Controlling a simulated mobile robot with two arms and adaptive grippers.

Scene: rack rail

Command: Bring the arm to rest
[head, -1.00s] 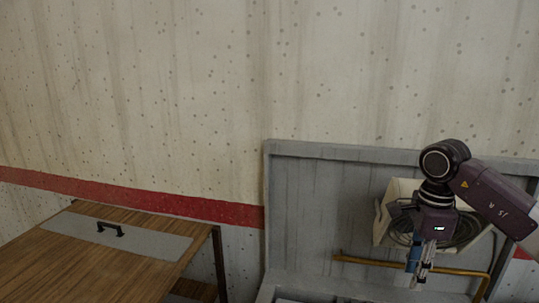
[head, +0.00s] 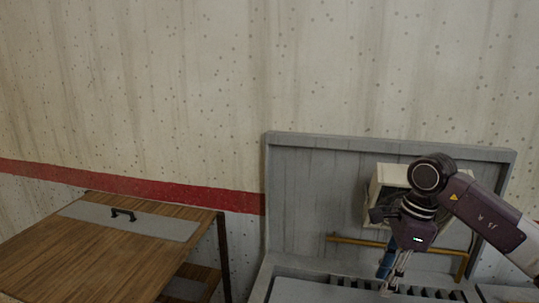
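My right arm comes in from the right, and its dark purple gripper (head: 387,290) points down over the grey slotted rack (head: 300,291). A small blue part shows beside the fingers; I cannot tell whether it belongs to the gripper. The fingers are small and seen edge-on, so I cannot tell whether they are open or shut. A yellow rail (head: 350,240) runs across the back of the rack, behind the gripper and partly hidden by it. My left gripper is not in view.
A cream box (head: 388,178) sits against the grey back panel (head: 310,190), behind my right wrist. A wooden table (head: 100,255) with a grey plate (head: 160,224) and a black handle (head: 123,214) stands at the left.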

